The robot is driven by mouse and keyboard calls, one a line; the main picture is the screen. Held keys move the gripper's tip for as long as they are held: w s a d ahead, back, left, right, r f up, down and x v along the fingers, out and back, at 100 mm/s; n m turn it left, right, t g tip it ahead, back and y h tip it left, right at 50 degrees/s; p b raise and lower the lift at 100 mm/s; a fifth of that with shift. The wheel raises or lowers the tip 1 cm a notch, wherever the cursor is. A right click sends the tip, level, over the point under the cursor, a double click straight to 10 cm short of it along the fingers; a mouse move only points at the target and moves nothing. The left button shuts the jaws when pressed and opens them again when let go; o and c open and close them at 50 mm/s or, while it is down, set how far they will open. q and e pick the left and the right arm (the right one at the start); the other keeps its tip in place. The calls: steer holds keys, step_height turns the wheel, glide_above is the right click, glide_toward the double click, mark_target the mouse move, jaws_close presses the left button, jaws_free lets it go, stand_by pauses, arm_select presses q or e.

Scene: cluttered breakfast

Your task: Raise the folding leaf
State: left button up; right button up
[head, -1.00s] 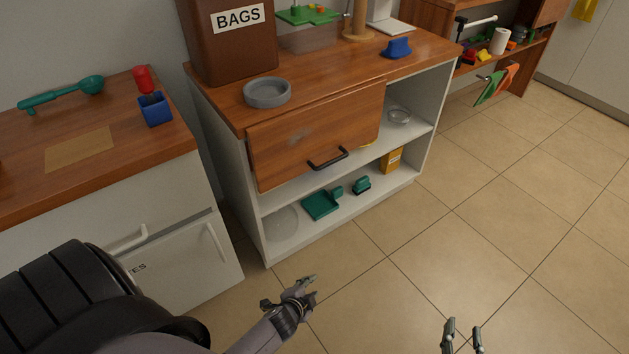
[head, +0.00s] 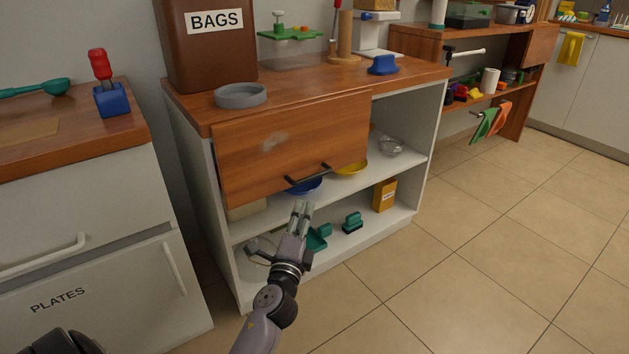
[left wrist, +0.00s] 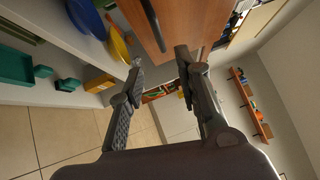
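The folding leaf (head: 290,140) is a brown wooden panel hanging at a slant from the front edge of the cabinet top. Its black bar handle (head: 308,179) is near its lower edge. In the left wrist view, the leaf (left wrist: 185,22) fills the upper middle, with its handle (left wrist: 152,24) ahead between the finger lines. My left gripper (head: 302,205) is just below the handle, fingers pointing up at it. The left wrist view shows its fingers (left wrist: 160,62) apart with nothing between the tips. Whether a finger touches the handle I cannot tell.
On the cabinet top (head: 325,82) stand a grey round dish (head: 240,96), a brown BAGS bin (head: 208,50) and a blue item (head: 383,65). Shelves behind the leaf hold a yellow bowl (head: 351,168) and a blue bowl (head: 305,187). Open floor (head: 470,250) lies to the right.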

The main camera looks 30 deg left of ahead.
mark_target(315, 177)
arm_select(q)
steer(key=b+x, duration=0.2)
steer(key=x, duration=1.2)
steer(key=shift+w+a, duration=0.15)
steer(key=shift+w, duration=0.25)
steer(key=shift+c, duration=0.2)
jaws_close()
